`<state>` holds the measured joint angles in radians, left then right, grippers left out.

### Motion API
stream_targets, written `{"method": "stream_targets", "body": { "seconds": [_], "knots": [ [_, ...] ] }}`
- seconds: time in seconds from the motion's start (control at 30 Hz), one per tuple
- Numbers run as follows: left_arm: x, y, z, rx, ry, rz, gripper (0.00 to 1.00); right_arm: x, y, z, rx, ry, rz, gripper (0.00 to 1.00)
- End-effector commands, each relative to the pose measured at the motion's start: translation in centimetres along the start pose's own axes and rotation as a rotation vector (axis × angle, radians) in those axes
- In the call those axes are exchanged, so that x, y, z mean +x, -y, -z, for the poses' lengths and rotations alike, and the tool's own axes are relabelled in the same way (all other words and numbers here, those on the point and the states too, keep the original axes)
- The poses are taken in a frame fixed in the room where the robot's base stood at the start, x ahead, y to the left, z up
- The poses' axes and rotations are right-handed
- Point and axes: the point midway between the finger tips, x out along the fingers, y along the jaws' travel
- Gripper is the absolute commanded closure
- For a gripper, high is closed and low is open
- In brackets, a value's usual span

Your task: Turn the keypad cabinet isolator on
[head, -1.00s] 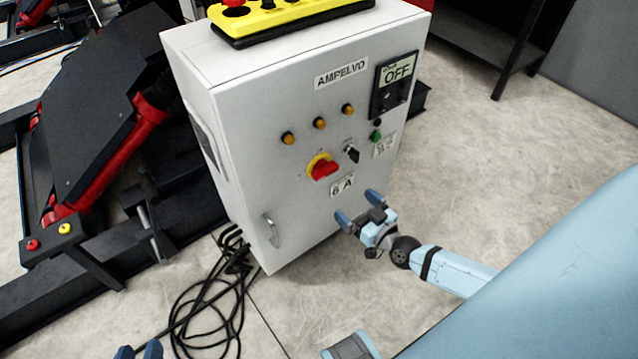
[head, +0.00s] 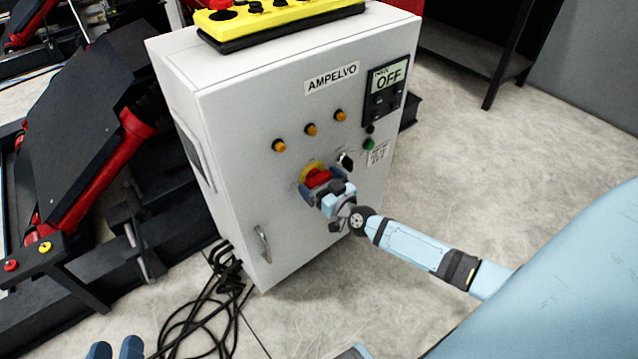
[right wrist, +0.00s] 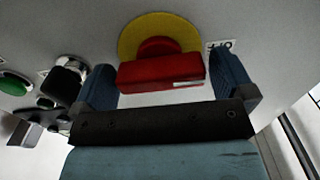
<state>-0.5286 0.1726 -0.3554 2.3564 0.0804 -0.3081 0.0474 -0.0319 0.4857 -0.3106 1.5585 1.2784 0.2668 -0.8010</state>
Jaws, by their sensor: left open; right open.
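The white keypad cabinet (head: 240,180) stands in the middle of the head view, and its display (head: 388,78) reads OFF. The isolator (head: 317,177) is a red handle on a yellow round plate on the front door. In the right wrist view the red handle (right wrist: 160,71) lies crosswise, with the yellow plate behind it. My right gripper (head: 323,187) is open at the isolator, one finger at each end of the handle with visible gaps. Part of the isolator is hidden by this gripper in the head view. My left gripper (head: 115,348) is open and empty at the bottom left edge.
Beside the isolator are a black selector switch (head: 345,160) and a green button (head: 369,144). Several amber lamps sit above. A yellow control box (head: 280,18) lies on the cabinet top. Black cables (head: 205,315) lie on the floor. A black-and-red machine stands left.

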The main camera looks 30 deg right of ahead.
Motion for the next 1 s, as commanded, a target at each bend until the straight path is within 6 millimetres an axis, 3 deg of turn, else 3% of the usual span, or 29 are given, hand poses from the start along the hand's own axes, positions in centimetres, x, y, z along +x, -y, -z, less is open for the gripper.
{"method": "stream_targets", "body": {
  "seconds": [0.37, 0.53, 0.57, 1.0],
  "knots": [
    [0.15, -0.35, 0.44, -0.002, -0.022, -0.011, 0.57, 0.66, -0.01, 0.01, 0.0, 0.001, 0.0, 0.0],
    [0.09, -0.28, 0.36, 0.0, -0.019, -0.01, 0.57, 0.65, -0.01, 0.01, 0.0, 0.001, 0.0, 0.37],
    [0.08, -0.27, 0.34, 0.0, -0.019, -0.01, 0.57, 0.65, -0.01, 0.01, 0.0, 0.0, 0.0, 0.39],
    [-0.02, -0.05, 0.29, 0.004, -0.007, -0.004, 0.57, 0.64, 0.01, 0.06, 0.093, 0.0, 0.001, 0.39]
  ]
}}
